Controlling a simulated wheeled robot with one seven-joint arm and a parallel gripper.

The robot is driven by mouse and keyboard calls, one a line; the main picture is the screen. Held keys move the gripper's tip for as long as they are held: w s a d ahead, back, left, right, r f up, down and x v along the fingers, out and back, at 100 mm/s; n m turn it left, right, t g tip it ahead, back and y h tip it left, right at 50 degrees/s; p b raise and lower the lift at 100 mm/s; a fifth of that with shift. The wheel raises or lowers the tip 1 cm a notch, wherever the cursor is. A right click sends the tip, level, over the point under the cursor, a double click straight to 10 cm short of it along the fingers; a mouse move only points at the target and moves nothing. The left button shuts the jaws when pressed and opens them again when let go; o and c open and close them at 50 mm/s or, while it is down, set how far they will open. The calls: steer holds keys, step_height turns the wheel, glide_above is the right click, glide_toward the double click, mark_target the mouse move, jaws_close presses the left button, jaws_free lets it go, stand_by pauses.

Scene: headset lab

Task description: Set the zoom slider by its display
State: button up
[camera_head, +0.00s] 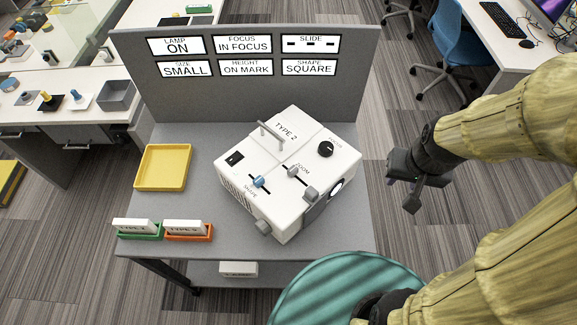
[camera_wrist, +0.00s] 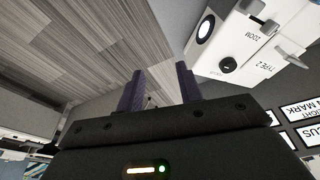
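The white projector box (camera_head: 290,205), marked TYPE 2, stands turned on the grey table. Its zoom slider (camera_head: 293,170) has a grey knob in a slot beside the ZOOM label. A blue-knobbed shape slider (camera_head: 258,182) is to its left, and a black round knob (camera_head: 325,149) is above right. The size display (camera_head: 185,69) on the back panel reads SMALL. My gripper (camera_head: 403,189) hangs right of the box, apart from it. In the wrist view, its two fingers (camera_wrist: 160,88) are spread and empty; the box (camera_wrist: 240,45) shows at upper right.
Other displays read lamp ON, IN FOCUS, three dashes for slide, ON MARK and SQUARE. A yellow tray (camera_head: 148,184), a green holder (camera_head: 128,236) and an orange holder (camera_head: 200,238) occupy the table's left. A teal round seat (camera_head: 345,285) stands in front.

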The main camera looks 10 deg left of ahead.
steer(key=shift+o, duration=0.2)
steer(key=shift+o, duration=1.2)
steer(key=shift+w, duration=0.1)
step_height(320, 180, up, 2)
steer(key=r+n+g+p, duration=0.1)
steer(key=n+g+p, duration=0.15)
steer(key=n, duration=0.95)
glide_above(293, 169)
steer(key=b, duration=0.1)
steer(key=shift+f, duration=0.25)
step_height(293, 169, down, 18)
steer(key=p, duration=0.4)
steer(key=shift+r, duration=0.25)
